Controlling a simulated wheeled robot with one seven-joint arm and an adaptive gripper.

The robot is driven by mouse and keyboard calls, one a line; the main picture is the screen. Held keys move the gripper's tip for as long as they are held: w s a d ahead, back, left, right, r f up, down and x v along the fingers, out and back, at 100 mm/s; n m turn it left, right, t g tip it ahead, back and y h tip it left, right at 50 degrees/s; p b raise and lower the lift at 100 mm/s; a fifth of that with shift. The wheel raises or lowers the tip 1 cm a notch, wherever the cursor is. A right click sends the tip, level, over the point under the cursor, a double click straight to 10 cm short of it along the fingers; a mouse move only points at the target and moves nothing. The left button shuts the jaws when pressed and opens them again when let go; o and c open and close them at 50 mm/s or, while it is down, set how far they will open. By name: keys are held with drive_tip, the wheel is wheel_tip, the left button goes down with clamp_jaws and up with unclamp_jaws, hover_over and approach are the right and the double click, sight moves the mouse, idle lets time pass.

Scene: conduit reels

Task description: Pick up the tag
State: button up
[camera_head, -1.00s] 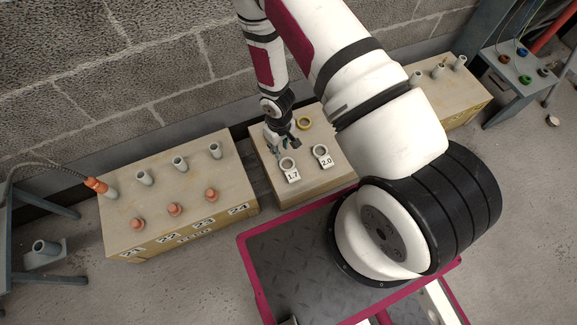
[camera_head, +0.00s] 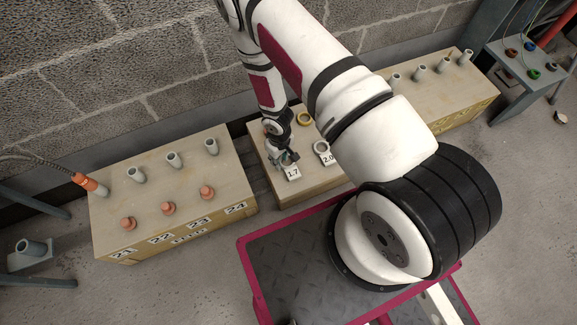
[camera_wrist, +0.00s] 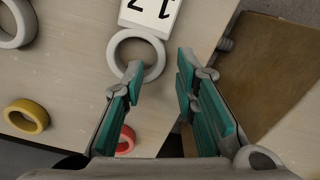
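A white tag marked 1.7 (camera_head: 293,174) lies on the tan box top, with a round ring at one end. In the wrist view the tag's label (camera_wrist: 152,10) is upside down and partly cut off at the top edge. My gripper (camera_head: 285,160) is over the ring end and hides most of it in the head view.
A second tag marked 2.0 (camera_head: 327,159) lies to the right, partly behind my arm. A yellow ring (camera_head: 304,118) lies farther back. A red ring (camera_wrist: 126,139) shows behind my left finger. A bench with grey and orange pegs (camera_head: 222,177) stands left, another bench (camera_head: 445,90) right.

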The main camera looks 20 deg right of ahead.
wheel_tip(320, 180, down, 2)
drive_tip(key=shift+f+b, duration=0.1)
drive_tip(key=shift+b, duration=0.2)
clamp_jaws()
drive_tip(key=shift+r, duration=0.2)
